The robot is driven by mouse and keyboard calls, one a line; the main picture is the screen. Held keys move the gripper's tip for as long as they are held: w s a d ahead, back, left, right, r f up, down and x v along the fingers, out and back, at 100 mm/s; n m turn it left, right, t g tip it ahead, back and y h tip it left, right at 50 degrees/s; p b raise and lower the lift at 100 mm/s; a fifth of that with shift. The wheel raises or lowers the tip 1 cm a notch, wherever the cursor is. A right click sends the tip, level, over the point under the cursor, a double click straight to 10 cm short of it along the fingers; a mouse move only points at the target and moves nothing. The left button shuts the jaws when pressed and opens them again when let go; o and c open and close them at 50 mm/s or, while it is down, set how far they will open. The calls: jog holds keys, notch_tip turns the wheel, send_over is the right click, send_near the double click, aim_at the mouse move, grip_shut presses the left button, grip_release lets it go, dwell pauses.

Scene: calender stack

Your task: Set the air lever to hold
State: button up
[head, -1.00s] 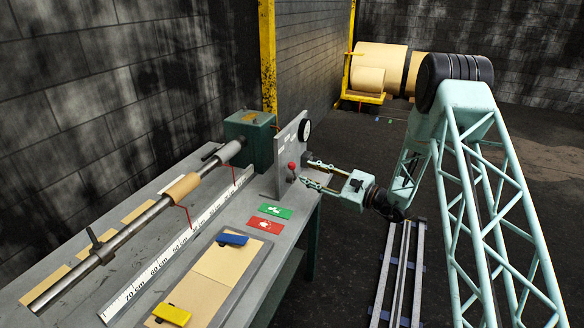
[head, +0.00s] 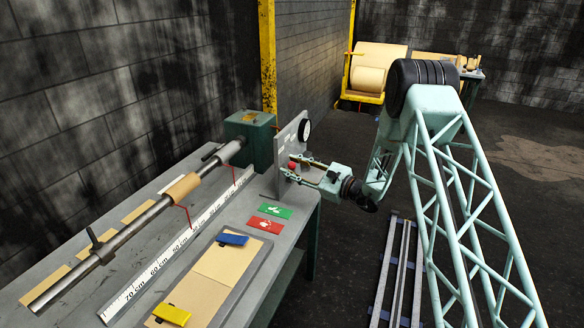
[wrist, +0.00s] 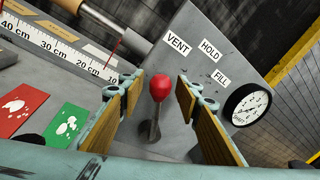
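The air lever has a red ball knob (wrist: 160,86) on a dark stem, mounted on an upright grey panel (wrist: 205,110). The panel carries white labels VENT (wrist: 178,42), HOLD (wrist: 209,49) and FILL (wrist: 221,77). In the wrist view the knob appears nearest the VENT label, but I cannot tell the exact setting. My gripper (wrist: 157,98) is open, its two padded fingers on either side of the knob with gaps showing on both sides. In the head view my gripper (head: 290,166) reaches the panel from the right, with the red knob (head: 292,167) between its fingers.
A round dial gauge (wrist: 247,104) sits on the panel near FILL. The bench holds a green card (head: 274,211), a red card (head: 264,225), a ruler (head: 158,270) and a shaft with a tan sleeve (head: 183,187). Open floor lies to the right.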

jog(key=shift+c, duration=0.2)
grip_shut()
